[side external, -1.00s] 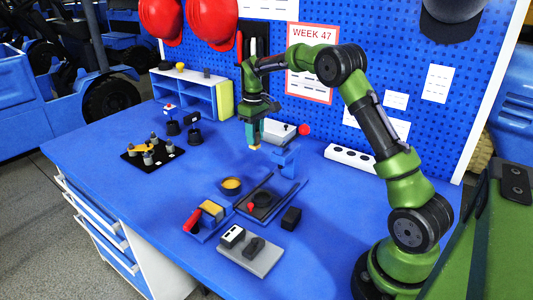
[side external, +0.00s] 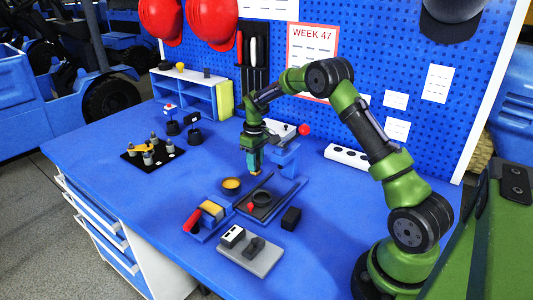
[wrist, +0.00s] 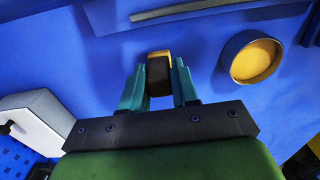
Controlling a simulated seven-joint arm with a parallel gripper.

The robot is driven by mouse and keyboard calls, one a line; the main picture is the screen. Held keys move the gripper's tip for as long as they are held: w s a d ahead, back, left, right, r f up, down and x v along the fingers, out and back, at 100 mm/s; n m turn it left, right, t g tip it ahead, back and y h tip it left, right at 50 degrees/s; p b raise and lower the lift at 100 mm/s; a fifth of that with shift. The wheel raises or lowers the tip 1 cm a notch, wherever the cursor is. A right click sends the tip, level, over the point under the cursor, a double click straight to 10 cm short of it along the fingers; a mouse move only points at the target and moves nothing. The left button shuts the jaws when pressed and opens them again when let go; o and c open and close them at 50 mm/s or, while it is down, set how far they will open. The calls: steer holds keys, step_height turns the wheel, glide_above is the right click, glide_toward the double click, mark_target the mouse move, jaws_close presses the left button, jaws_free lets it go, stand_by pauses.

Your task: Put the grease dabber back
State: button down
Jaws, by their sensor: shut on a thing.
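My gripper (side external: 254,168) is shut on a small dark block with a yellow-tan end, which seems to be the grease dabber (wrist: 158,72). In the wrist view the dabber sits between the teal fingers (wrist: 158,88). The gripper is above the bench, behind and to the right of a round blue pot with yellow content (side external: 231,184). That pot (wrist: 255,58) lies right of the fingers in the wrist view.
A dark tray with a black ring (side external: 262,197) lies just in front of the gripper. A blue holder with a red-handled thing and a tan block (side external: 206,214), a grey plate with black parts (side external: 250,250) and a black block (side external: 291,218) are nearby. The bench's left front is clear.

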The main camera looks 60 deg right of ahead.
steer(key=shift+f, duration=0.1)
steer(key=c, duration=0.8)
jaws_free()
steer(key=shift+c, duration=0.2)
steer(key=s+a+r+t, duration=0.1)
steer(key=s+a+r, duration=0.15)
steer(key=r, duration=0.75)
steer(key=s+a+r+t, duration=0.1)
steer(key=a+r, duration=0.2)
steer(key=r, duration=0.6)
steer(key=s+a+r+m+t, duration=0.2)
steer(key=s+a+r, duration=0.4)
steer(key=s+a, duration=0.2)
steer(key=s+a+f+m+t+y, duration=0.1)
steer(key=s+a, duration=0.3)
steer(key=s, duration=0.3)
steer(key=s+a+f+m+t+y, duration=0.1)
steer(key=s+a+t, duration=0.1)
steer(key=s, duration=0.5)
steer(key=shift+s+a+f, duration=0.2)
steer(key=shift+a+f, duration=0.2)
steer(key=shift+a, duration=0.5)
